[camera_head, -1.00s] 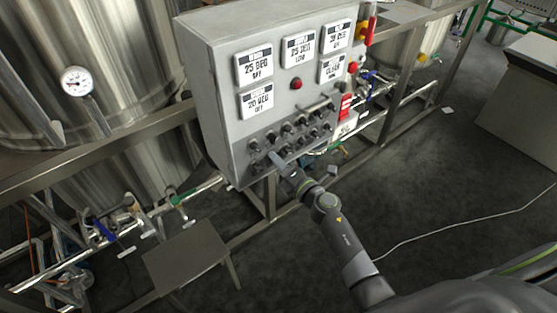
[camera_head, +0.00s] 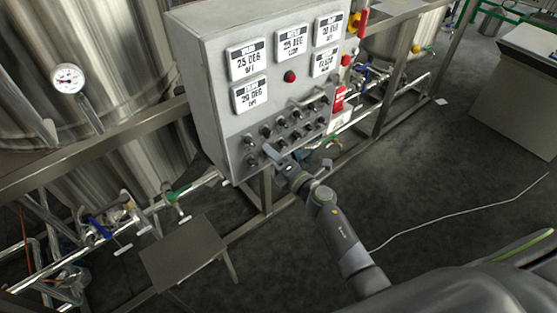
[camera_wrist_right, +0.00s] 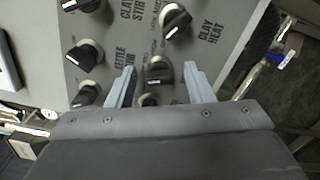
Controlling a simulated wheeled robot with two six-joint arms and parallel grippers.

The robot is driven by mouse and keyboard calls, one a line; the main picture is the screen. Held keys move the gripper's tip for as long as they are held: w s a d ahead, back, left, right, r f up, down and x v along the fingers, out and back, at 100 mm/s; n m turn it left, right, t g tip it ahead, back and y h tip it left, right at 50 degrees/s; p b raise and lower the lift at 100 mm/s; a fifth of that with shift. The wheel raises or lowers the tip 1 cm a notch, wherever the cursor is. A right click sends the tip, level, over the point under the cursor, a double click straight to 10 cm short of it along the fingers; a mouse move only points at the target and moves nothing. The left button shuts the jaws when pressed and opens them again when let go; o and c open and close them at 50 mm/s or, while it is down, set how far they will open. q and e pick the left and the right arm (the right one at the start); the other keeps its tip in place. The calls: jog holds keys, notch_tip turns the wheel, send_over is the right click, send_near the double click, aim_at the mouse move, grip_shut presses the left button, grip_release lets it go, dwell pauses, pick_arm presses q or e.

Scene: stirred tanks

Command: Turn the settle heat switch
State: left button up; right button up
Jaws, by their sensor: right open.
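The grey control panel (camera_head: 210,100) carries rows of black rotary switches on its lower front. My right gripper (camera_head: 270,152) is at the lower rows in the head view. In the right wrist view, my right gripper (camera_wrist_right: 159,85) is open, its two pale fingers on either side of a black switch (camera_wrist_right: 158,72). I cannot tell whether they touch it. That switch's own label is not readable, so I cannot confirm it is the settle heat switch. A partly hidden label ending in "ETTLE" (camera_wrist_right: 122,58) is left of it. My left gripper is not in view.
Other switches sit close around the fingers, one at upper right (camera_wrist_right: 175,20) by the "CLAY HEAT" label and one at left (camera_wrist_right: 84,56). A small metal table (camera_head: 183,250) stands below the panel. A steel tank (camera_head: 120,50) is at left.

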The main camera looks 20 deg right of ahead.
jog(key=b+v, duration=0.1)
jog(key=v, duration=1.6)
jog(key=shift+s, duration=0.2)
jog(key=shift+d, duration=0.1)
jog(key=s+d+f+m+g+h, duration=0.25)
jog(key=f+m, duration=0.25)
jog(key=f, duration=0.4)
jog(key=s+d+f+m+g+h, duration=0.25)
jog(key=s+f+m, duration=0.2)
jog(key=f, duration=0.45)
jog(key=s+d+f+m+g+h, duration=0.1)
jog(key=s+d+f+m+h, duration=0.15)
jog(key=f+m, duration=0.5)
jog(key=s+f+m+g, duration=0.4)
jog(key=s+f, duration=0.5)
jog(key=s, duration=0.4)
jog(key=s+f+m+g, duration=0.5)
jog(key=s+f, duration=0.4)
jog(key=s, duration=0.4)
jog(key=shift+s+a+f+g, duration=0.2)
jog(key=shift+f+g, duration=0.1)
jog(key=shift+g, duration=0.1)
